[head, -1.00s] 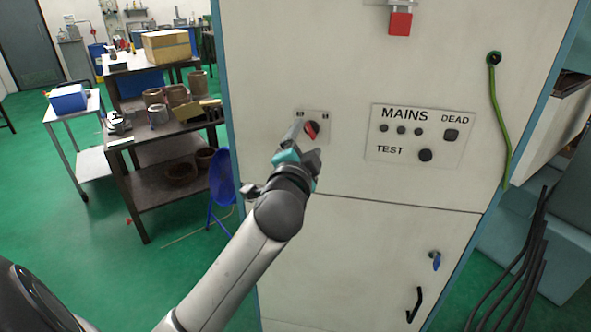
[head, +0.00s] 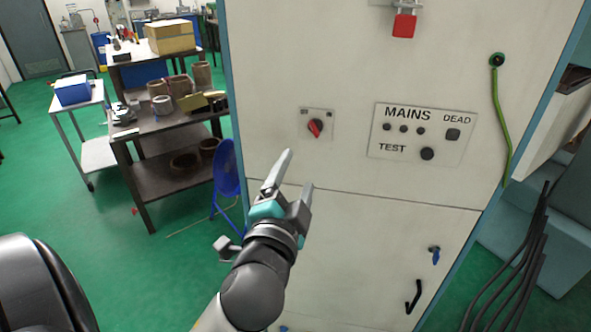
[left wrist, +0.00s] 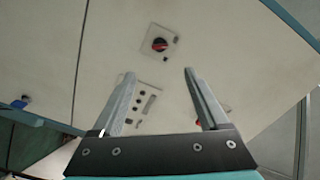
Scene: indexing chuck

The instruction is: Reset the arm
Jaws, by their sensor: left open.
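My left gripper (head: 298,172) is open and empty in the head view, in front of the cabinet and below the red rotary switch (head: 315,128). The switch is a red handle on a dark round base, on a small plate on the cabinet front (head: 345,60). In the left wrist view the switch (left wrist: 159,44) lies beyond and between the two fingers (left wrist: 157,75), apart from them. The cabinet also carries a MAINS panel (head: 420,135) with small dark indicators and buttons marked DEAD and TEST. My right gripper is in neither view.
A red padlock (head: 403,25) hangs at the cabinet's top. A blue key (head: 435,257) and a black handle (head: 413,297) are on the lower door. A green cable (head: 502,120) hangs at right. A blue stool (head: 228,168) and a dark shelf table (head: 170,170) stand left.

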